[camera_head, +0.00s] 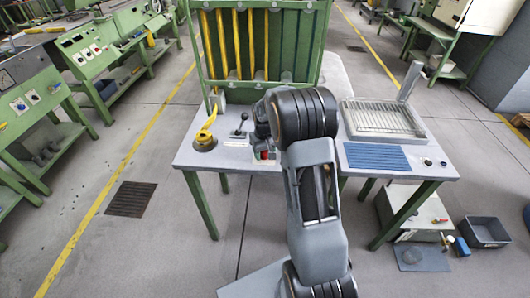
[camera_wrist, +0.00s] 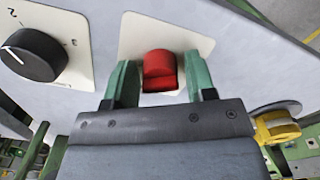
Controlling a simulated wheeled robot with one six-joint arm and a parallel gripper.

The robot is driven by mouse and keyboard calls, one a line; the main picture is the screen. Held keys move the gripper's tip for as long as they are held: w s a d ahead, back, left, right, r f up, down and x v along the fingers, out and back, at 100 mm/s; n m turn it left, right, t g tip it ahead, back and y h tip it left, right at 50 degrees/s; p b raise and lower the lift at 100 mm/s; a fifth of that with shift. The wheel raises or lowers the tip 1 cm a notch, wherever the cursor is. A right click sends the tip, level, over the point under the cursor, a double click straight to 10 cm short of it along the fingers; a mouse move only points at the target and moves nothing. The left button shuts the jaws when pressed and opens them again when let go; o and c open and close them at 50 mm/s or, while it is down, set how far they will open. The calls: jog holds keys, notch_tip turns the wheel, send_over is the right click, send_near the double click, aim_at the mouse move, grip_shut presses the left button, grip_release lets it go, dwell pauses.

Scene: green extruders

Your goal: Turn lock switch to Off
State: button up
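The lock switch seems to be the red knob (camera_wrist: 160,70) on a white plate (camera_wrist: 190,42). It shows in the upper middle of the wrist view. My gripper (camera_wrist: 161,85) has its two green fingers on either side of the red knob. A gap shows at the right finger; the left finger is very close to the knob, and I cannot tell whether it touches. No Off marking is readable on the plate. In the head view a small red part (camera_head: 264,155) shows beside my arm, which hides my fingers and the rest of the switch.
A black rotary knob (camera_wrist: 32,55) on a white plate marked 2 sits left of the switch in the wrist view. A yellow part (camera_wrist: 277,128) is at right. In the head view, a yellow lever (camera_head: 208,130) and black lever (camera_head: 240,125) stand on the table (camera_head: 225,158).

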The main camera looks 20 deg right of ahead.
aim_at(266, 161)
jog(key=shift+o, duration=0.7)
jog(key=shift+r, duration=0.1)
notch_tip(266, 161, up, 14)
jog(key=shift+p, duration=0.45)
jog(key=shift+w, duration=0.1)
jog(key=s+a+r+t+p, duration=0.1)
jog(key=s+a+r+p, duration=0.1)
jog(key=s, duration=0.5)
jog(key=s+a+r+t+p, duration=0.1)
jog(key=s+a+r+p, duration=0.1)
jog(key=s+a, duration=0.3)
jog(key=s+a+r+t+p, duration=0.1)
jog(key=s+a+r+p, duration=0.1)
jog(key=s, duration=0.8)
jog(key=shift+a+r+t, duration=0.3)
jog(key=shift+a+r, duration=0.45)
jog(key=shift+a, duration=0.1)
jog(key=shift+s, duration=0.1)
